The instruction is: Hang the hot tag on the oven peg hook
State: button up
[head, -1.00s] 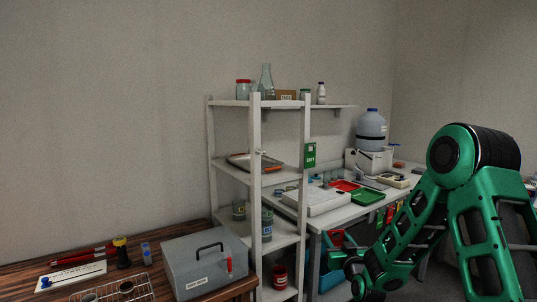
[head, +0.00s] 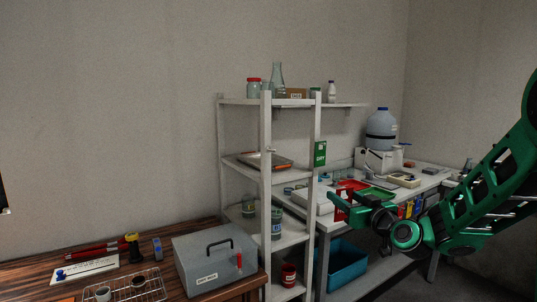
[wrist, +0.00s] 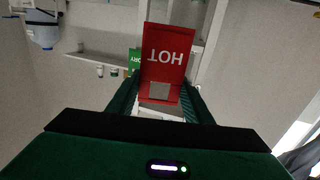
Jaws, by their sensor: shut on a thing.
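The hot tag (wrist: 166,55) is a red card with white "HOT" lettering, upside down in the wrist view. It sits between the two dark green fingers of my gripper (wrist: 160,98), with a pale square patch at its near end. In the head view my gripper (head: 350,208) is beside the shelf's right post, in front of the bench. A red piece at its fingers there looks like the tag (head: 338,204). I cannot make out the oven or its peg hook in either view.
A green sign (head: 320,153) hangs on the white shelf (head: 266,190). The bench (head: 345,221) holds a red tray, a green tray and a large bottle (head: 381,128). Colored tags (head: 411,208) show behind my arm. A grey case (head: 206,265) stands on the wooden table (head: 130,280).

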jog(key=s+a+r+n+g+y, duration=0.1)
jog(key=s+a+r+n+y, duration=0.2)
jog(key=s+r, duration=0.6)
jog(key=shift+s+a+r+g+y, duration=0.2)
jog(key=shift+a+r+g+y, duration=0.2)
jog(key=shift+a+r+y, duration=0.45)
jog(key=shift+w+a+f+h, duration=0.1)
jog(key=shift+a+f+h, duration=0.05)
jog(key=shift+f+h, duration=0.15)
